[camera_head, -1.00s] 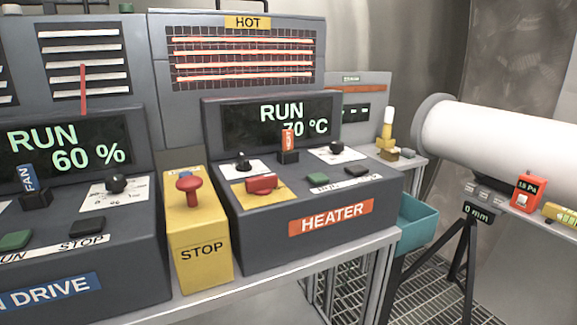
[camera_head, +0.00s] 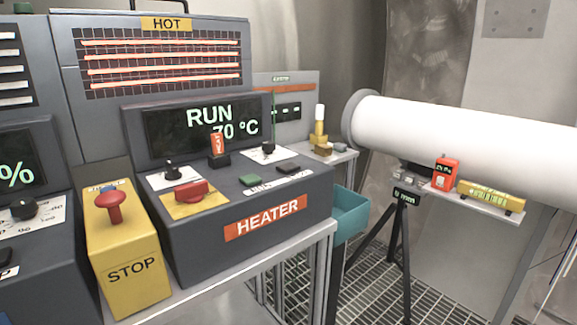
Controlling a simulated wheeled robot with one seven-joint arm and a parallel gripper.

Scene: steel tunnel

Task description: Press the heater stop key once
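The heater console (camera_head: 225,240) stands on the bench in the middle left, a dark box with an orange HEATER label (camera_head: 265,217). Its display (camera_head: 205,124) reads RUN and 70 °C. On its sloped top are a green key (camera_head: 250,180) and, to its right, a black key (camera_head: 288,168); the white strip below them is too small to read. A red rotary switch (camera_head: 190,192) on a yellow plate and two black knobs are also on top. A red tag (camera_head: 217,144) stands upright before the display. My gripper is not in view.
A yellow STOP box (camera_head: 128,250) with a red mushroom button (camera_head: 115,206) stands left of the heater console. A teal bin (camera_head: 350,214) hangs at the bench's right end. A white tube (camera_head: 460,132) and a tripod (camera_head: 395,240) are at the right, over grated floor.

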